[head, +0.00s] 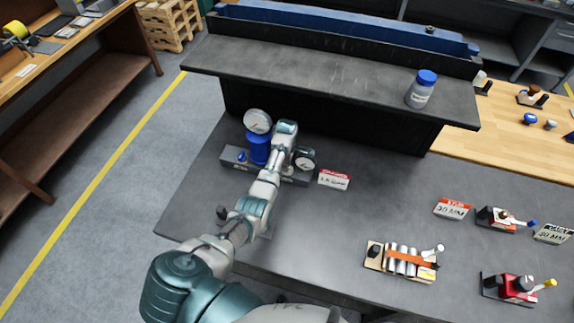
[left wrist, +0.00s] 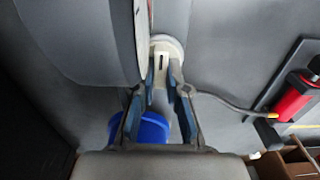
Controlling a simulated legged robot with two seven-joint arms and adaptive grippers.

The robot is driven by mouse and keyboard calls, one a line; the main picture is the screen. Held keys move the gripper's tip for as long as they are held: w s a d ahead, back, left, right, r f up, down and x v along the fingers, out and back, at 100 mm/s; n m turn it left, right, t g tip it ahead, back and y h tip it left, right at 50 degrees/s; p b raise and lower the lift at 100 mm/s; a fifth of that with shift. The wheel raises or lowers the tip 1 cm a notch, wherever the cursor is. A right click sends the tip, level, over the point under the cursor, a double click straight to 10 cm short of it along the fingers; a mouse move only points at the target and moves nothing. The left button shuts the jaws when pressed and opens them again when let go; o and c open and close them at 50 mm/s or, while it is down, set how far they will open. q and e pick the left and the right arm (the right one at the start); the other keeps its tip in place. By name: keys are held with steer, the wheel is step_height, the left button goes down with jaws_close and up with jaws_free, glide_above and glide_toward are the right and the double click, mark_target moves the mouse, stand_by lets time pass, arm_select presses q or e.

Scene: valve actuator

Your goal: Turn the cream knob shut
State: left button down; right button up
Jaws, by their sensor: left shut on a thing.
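The cream knob (left wrist: 166,50) shows at the top centre of the left wrist view, with a dark slot in its grip bar. My left gripper (left wrist: 165,88) is shut on the knob's bar, with one finger on each side. In the head view my left arm reaches over the valve unit, and its wrist hides the knob. The unit's grey base (head: 235,159), blue body (head: 258,148), white round gauge (head: 258,121) and smaller gauge (head: 304,159) show around the wrist. My right gripper is not in view.
A red-and-white sign (head: 334,180) stands right of the unit. A dark raised shelf (head: 330,75) runs behind it and bears a blue-capped jar (head: 421,90). A block with metal cylinders (head: 402,262) lies at the front right. The bench between is clear.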

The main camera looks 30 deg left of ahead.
arm_select(q)
steer(key=shift+w+d+r, duration=0.15)
steer(key=shift+d, duration=0.15)
steer(key=shift+m, duration=0.6)
steer(key=m, duration=0.4)
steer(key=shift+w, duration=0.1)
steer(key=m, duration=0.3)
steer(key=shift+m, duration=0.3)
steer(key=m, duration=0.4)
steer(key=shift+m, duration=0.3)
steer(key=m, duration=0.3)
steer(key=shift+m, duration=0.8)
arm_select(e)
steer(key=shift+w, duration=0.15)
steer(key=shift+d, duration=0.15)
